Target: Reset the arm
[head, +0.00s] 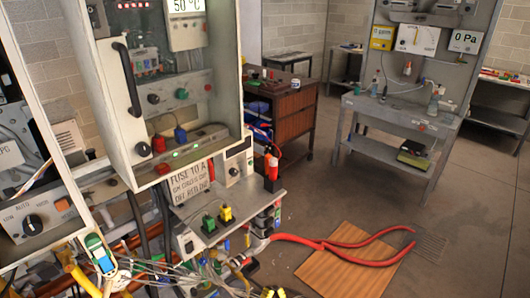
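I see neither my arm nor my gripper for certain in the head view. A tall grey control cabinet (165,100) stands at the left, with a black handle (128,87) on its front edge and a display reading 50 °C (187,6). Below it is a grey box (222,222) with green and yellow plugs on top. A white and green part (100,253) sits at the lower left among loose wires; I cannot tell what it is.
A wooden board (335,280) lies on the floor with a long red forked object (345,252) across it. A floor grate (431,244) lies beside it. A grey workbench (400,121) stands at the back right, a brown cabinet (293,120) behind the middle. The right floor is clear.

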